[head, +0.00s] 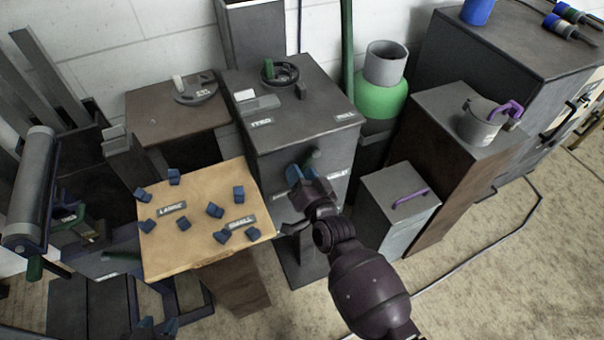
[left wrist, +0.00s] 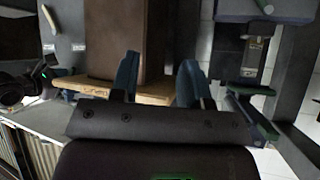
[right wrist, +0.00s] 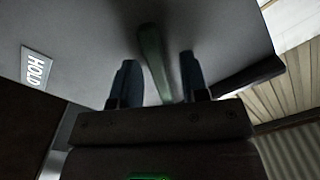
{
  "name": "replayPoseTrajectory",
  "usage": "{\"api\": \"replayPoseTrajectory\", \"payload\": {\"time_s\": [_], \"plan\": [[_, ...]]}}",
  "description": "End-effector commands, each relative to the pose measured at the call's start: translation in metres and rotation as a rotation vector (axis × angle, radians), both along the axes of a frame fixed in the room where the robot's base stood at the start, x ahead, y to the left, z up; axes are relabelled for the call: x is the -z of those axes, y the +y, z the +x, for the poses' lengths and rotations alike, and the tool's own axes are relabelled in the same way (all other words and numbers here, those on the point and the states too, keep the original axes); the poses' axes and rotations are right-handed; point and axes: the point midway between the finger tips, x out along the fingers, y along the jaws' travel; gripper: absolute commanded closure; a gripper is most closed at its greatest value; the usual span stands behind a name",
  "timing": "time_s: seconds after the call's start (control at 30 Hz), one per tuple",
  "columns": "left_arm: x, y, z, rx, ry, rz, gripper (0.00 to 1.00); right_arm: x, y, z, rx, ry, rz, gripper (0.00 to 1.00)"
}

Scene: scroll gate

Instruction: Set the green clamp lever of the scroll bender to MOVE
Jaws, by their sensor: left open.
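The green clamp lever (head: 313,160) sticks out from the front face of a dark cabinet (head: 300,140). My right gripper (head: 303,175) is in front of that face, close to the lever. In the right wrist view the lever (right wrist: 152,55) stands between the two blue fingers of my right gripper (right wrist: 158,78), with gaps at both sides, so the gripper looks open around it. A HOLD label (right wrist: 36,68) shows at the left there. I cannot read a MOVE label. My left gripper (left wrist: 158,80) is open and empty in the left wrist view, with the edge of a wooden top behind it.
A wooden-topped stand (head: 190,245) with several blue blocks is left of the cabinet. A grey box with a purple handle (head: 410,197) stands close at right. A green gas cylinder (head: 381,98) is behind. Open floor lies at lower right.

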Motion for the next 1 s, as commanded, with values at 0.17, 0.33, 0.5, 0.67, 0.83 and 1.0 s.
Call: {"api": "replayPoseTrajectory", "payload": {"time_s": [0.17,0.33,0.5,0.67,0.83,1.0], "plan": [[0.000,0.000,0.000,0.001,0.001,0.001,0.57,0.000,0.000,0.000,0.000,-0.001,-0.003,0.57],[-0.001,0.001,0.000,0.002,-0.001,0.002,0.57,0.000,-0.002,-0.002,0.001,-0.001,-0.004,0.57],[-0.006,0.001,0.003,0.003,-0.010,0.003,0.57,-0.001,-0.008,-0.017,0.001,-0.001,-0.005,0.57],[-0.012,0.001,0.005,0.003,-0.020,0.003,0.57,-0.001,-0.017,-0.042,0.001,-0.002,-0.005,0.57],[-0.014,0.001,0.005,0.002,-0.022,0.002,0.57,-0.001,-0.026,-0.070,0.001,-0.002,-0.003,0.57],[-0.012,0.001,0.000,-0.002,-0.011,0.000,0.57,0.000,-0.034,-0.090,-0.001,-0.001,-0.004,0.57]]}}
